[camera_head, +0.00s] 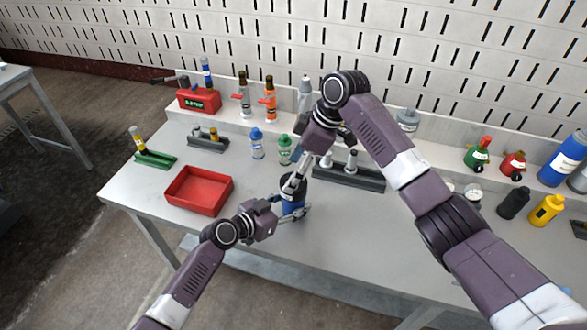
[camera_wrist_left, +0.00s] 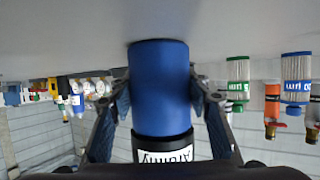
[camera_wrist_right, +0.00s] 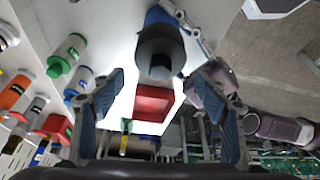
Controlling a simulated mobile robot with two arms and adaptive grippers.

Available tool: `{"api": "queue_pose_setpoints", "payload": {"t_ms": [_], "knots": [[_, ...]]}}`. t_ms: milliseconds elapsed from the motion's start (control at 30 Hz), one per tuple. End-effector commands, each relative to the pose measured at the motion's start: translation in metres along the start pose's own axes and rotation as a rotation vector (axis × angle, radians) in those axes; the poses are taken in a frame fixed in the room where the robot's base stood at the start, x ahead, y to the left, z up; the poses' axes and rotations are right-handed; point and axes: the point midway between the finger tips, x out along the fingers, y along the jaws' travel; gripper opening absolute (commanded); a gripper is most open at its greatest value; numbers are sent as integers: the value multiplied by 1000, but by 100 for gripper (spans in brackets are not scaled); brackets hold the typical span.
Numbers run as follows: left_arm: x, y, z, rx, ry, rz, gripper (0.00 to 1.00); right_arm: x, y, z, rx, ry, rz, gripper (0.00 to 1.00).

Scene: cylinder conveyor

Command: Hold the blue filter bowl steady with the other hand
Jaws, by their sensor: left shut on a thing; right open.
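The blue filter bowl (camera_head: 293,206) stands on the table, right of the red tray. In the left wrist view it is a blue cylinder (camera_wrist_left: 160,85) with a black band and white label. My left gripper (camera_head: 292,214) is shut on it, one finger on each side. My right gripper (camera_head: 294,184) comes down from above and is open around or just over the bowl's top. The right wrist view shows the bowl's dark round top (camera_wrist_right: 160,48) ahead of my open, empty fingers.
The red tray (camera_head: 187,205) lies left of the bowl. Blue-capped (camera_head: 257,150) and green-capped (camera_head: 285,156) filters stand behind. A dark rack (camera_head: 350,178) lies to the right behind. Black (camera_head: 513,203) and yellow (camera_head: 547,210) bottles stand far right. The table front is clear.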

Motion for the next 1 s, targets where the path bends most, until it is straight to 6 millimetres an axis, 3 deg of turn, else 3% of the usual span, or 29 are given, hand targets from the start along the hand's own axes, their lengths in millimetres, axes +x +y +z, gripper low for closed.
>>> {"api": "queue_pose_setpoints", "payload": {"t_ms": [233,667,1000], "knots": [[0,0,0,0,0,0,15,0,0,0,208,2,88,67],[0,0,0,0,0,0,15,0,0,0,261,1,109,67],[0,0,0,0,0,0,15,0,-1,-1,610,2,254,67]]}}
